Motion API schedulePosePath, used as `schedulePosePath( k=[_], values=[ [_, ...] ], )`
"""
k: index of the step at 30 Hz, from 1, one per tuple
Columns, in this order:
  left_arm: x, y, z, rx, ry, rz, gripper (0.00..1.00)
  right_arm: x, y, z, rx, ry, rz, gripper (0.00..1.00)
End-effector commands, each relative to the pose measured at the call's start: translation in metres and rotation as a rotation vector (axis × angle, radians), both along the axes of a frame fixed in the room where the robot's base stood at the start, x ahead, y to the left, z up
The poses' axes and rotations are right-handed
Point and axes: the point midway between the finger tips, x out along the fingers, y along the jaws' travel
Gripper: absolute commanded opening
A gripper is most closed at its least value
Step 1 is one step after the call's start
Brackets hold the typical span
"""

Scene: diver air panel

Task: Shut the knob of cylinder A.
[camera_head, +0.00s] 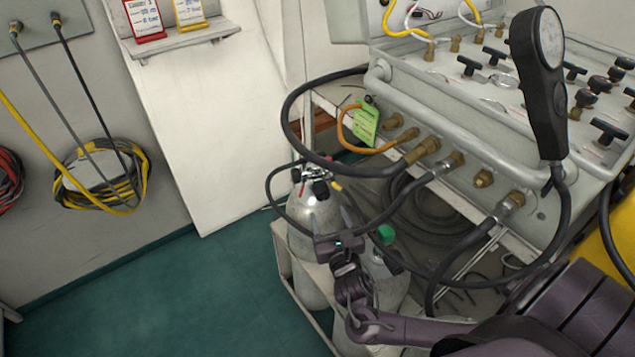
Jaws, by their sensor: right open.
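Two silver gas cylinders stand low under the air panel. The far cylinder (313,211) has a metal valve with black knobs (321,188) on top. The nearer cylinder (386,283) has a green knob (385,233) and is partly hidden by my right arm. I see no letter telling which is cylinder A. My right gripper (336,241) is open, in front of the far cylinder's body and below its valve in the picture. Its fingertips are hard to make out, and I cannot tell whether they touch anything. My left gripper is out of view.
The air panel (450,92) with several black knobs fills the upper right. Black hoses (291,100) loop around the cylinders and near my right arm. A black handset (540,85) stands in front of the panel. The green floor (190,300) at left is clear.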

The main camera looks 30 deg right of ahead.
Motion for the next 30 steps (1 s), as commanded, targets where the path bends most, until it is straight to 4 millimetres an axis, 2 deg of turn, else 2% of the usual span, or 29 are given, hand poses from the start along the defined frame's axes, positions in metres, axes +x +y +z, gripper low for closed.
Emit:
schedulePosePath(
  k=[5,12,16,21,27,28,30],
  values=[
    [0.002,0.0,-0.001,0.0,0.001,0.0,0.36,0.015,-0.006,0.003,-0.042,-0.007,0.001,0.59],
    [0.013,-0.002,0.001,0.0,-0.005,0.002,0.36,0.052,-0.018,0.003,-0.039,-0.007,0.0,0.59],
    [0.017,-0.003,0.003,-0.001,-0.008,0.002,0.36,0.066,-0.022,0.002,-0.038,-0.005,0.001,0.59],
    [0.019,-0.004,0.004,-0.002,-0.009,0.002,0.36,0.074,-0.024,0.002,-0.036,-0.004,0.002,0.59],
    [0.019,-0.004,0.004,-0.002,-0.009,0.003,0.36,0.074,-0.025,0.002,-0.036,-0.003,0.002,0.59],
    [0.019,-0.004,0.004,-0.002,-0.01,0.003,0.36,0.074,-0.024,0.002,-0.036,-0.003,0.002,0.58],
    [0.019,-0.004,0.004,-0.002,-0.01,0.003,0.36,0.074,-0.024,0.002,-0.036,-0.003,0.002,0.48]
  ],
)
